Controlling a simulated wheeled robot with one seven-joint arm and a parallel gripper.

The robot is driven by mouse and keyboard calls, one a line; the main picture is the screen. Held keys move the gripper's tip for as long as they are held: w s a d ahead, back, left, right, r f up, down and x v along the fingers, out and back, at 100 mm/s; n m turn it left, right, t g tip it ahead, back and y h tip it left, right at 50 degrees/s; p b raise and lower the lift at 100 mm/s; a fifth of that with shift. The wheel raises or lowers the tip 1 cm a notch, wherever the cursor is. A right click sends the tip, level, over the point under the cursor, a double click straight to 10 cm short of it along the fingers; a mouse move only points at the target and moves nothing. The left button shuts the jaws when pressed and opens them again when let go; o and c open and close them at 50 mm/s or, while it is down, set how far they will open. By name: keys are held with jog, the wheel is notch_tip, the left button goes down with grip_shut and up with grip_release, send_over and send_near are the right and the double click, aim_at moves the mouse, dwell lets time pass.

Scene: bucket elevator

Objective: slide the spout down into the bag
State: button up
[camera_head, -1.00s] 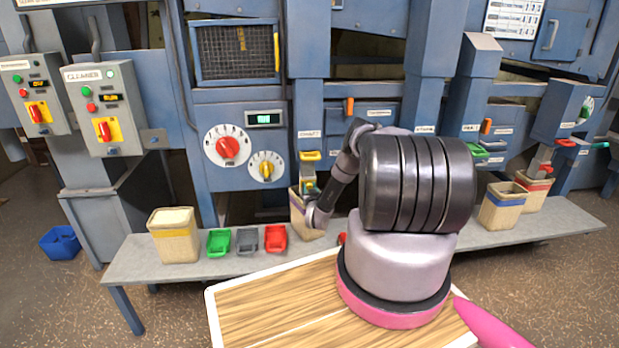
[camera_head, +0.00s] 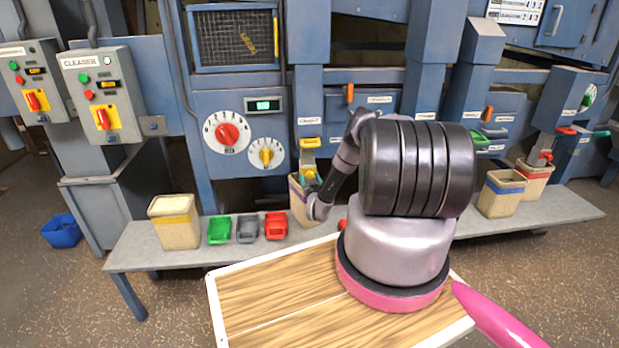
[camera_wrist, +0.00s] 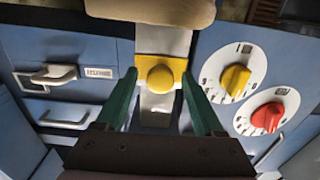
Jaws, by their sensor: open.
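The spout (camera_wrist: 157,106) is a grey metal chute with a yellow band and a round yellow knob (camera_wrist: 160,78) in the wrist view. My gripper (camera_wrist: 159,74) is open, its two green fingers on either side of the knob, with gaps visible at both sides. The tan bag (camera_wrist: 150,10) shows at the top edge of the wrist view. In the head view the spout (camera_head: 308,158) hangs below a blue duct, above the bag (camera_head: 299,207) on the bench. My wrist and fingers (camera_head: 309,177) partly cover both; whether the spout's lower end is inside the bag is hidden.
The grey bench (camera_head: 130,249) carries a yellow-striped bag (camera_head: 176,226), green (camera_head: 219,231), grey (camera_head: 247,229) and red (camera_head: 275,226) trays, and two bags at right (camera_head: 501,195). Red (camera_wrist: 267,117) and yellow (camera_wrist: 235,80) dials sit beside the spout. My arm hides the bench middle.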

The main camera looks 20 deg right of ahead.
jog(key=v, duration=0.9)
jog(key=shift+s, duration=0.15)
